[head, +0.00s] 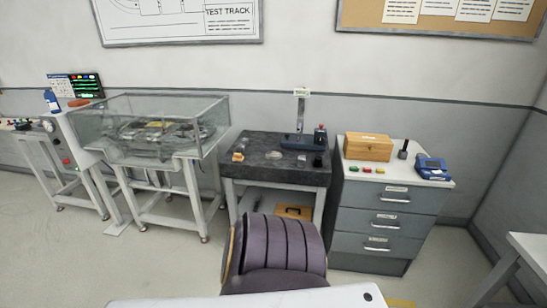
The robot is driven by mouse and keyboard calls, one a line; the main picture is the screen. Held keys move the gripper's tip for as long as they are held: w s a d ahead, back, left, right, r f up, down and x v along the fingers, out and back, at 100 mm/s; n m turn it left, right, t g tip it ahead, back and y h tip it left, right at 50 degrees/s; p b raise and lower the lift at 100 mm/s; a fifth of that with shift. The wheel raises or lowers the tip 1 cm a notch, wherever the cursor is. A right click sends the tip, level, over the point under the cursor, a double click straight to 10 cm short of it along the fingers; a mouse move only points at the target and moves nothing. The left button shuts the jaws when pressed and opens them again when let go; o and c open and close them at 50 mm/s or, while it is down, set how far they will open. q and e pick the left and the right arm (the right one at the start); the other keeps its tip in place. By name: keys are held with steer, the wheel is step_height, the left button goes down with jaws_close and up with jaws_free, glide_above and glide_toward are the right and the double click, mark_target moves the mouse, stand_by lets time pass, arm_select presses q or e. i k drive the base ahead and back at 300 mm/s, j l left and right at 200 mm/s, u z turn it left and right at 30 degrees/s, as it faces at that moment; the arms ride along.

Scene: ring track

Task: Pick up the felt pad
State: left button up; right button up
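I cannot pick out the felt pad with certainty. Small coloured pieces, green (353,169), red (367,170) and yellowish (380,170), lie in a row on the white-topped drawer cabinet (432,183); at this size I cannot tell what they are. A small tan block (238,157) and a grey, flat-looking item (274,155) lie on the dark stone-topped table (250,171), both too small to identify. Neither of my grippers is in view.
A measuring stand (300,130) stands on the dark table. A wooden box (368,147) and blue device (432,168) sit on the cabinet. A clear-walled case (208,128) stands left. A dark purple ribbed chair-like object (275,250) stands in front. Open floor shows at left.

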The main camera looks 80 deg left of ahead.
mark_target(238, 156)
steer(key=u, duration=3.1)
